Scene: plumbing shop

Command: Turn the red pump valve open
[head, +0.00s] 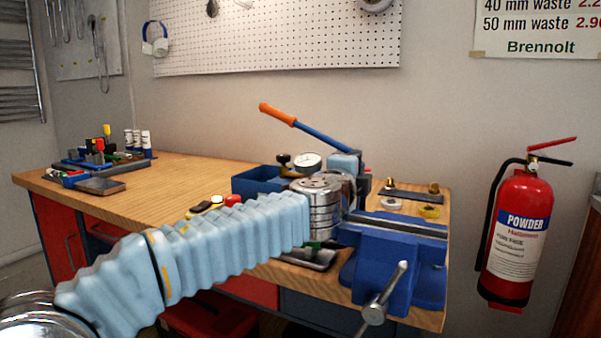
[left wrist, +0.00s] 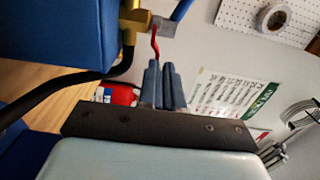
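The blue test pump stands on the bench behind my left arm; its blue tank (head: 252,182), gauge (head: 308,162) and orange-gripped lever (head: 300,122) show in the head view. The red valve handle (left wrist: 155,42) shows in the left wrist view, hanging from a brass fitting (left wrist: 133,24). My left gripper (left wrist: 162,65) has its fingers close together, with the tips right by the handle's lower end. Whether the handle's end lies between the tips is not clear. In the head view my wrist hides the valve and fingertips. My right gripper is out of view.
A blue vise (head: 395,260) is fixed at the bench's front right, close to my wrist. Brass fittings on a dark strip (head: 400,194) lie behind it. A black hose (left wrist: 75,82) crosses near the gripper. The bench's left middle (head: 175,185) is clear.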

